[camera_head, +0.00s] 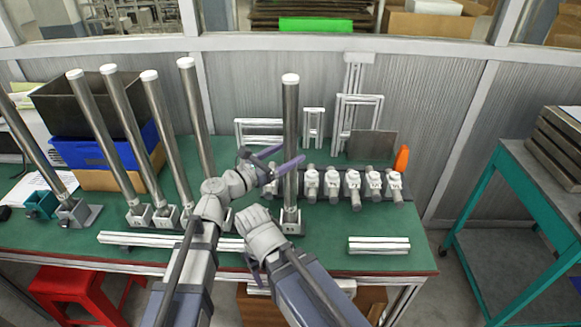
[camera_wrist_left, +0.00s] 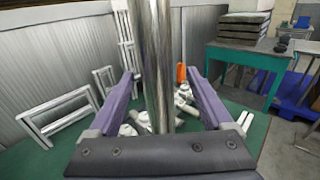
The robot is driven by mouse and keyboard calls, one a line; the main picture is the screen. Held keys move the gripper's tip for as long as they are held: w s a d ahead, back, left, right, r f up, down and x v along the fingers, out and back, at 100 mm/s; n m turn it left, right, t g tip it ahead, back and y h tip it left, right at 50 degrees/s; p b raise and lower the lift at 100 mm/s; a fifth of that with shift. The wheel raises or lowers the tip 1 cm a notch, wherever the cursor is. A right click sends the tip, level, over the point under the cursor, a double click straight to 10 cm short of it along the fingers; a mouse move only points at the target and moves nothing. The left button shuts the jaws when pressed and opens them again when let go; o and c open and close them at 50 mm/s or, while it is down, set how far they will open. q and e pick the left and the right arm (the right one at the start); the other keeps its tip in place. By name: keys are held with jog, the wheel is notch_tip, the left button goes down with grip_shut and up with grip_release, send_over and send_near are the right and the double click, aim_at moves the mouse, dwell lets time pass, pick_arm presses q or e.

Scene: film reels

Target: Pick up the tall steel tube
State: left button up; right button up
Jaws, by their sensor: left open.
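The tall steel tube (camera_head: 290,112) stands upright in a small metal base block (camera_head: 290,221) on the green table, with a white cap on top. My left gripper (camera_head: 292,152) is open, with its purple fingers around the tube's middle in the head view. In the left wrist view the tube (camera_wrist_left: 155,65) rises between the two spread fingers (camera_wrist_left: 162,82). I see a gap between the tube and each finger there. The tube's lower end is hidden behind the gripper body in the wrist view.
Several similar capped tubes (camera_head: 186,120) stand tilted in the picture at the left, near a black bin (camera_head: 70,105). A row of white clamps (camera_head: 352,186) and an orange item (camera_head: 402,158) are right of the tube. White profiles (camera_head: 379,245) lie near the front edge.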

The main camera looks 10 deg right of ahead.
pick_arm(q)
jog(key=x, duration=0.5)
jog(key=shift+w+f, duration=0.1)
jog(key=shift+w, duration=0.05)
jog(key=shift+a, duration=0.1)
jog(key=shift+c, duration=0.3)
grip_shut()
dwell(0.8)
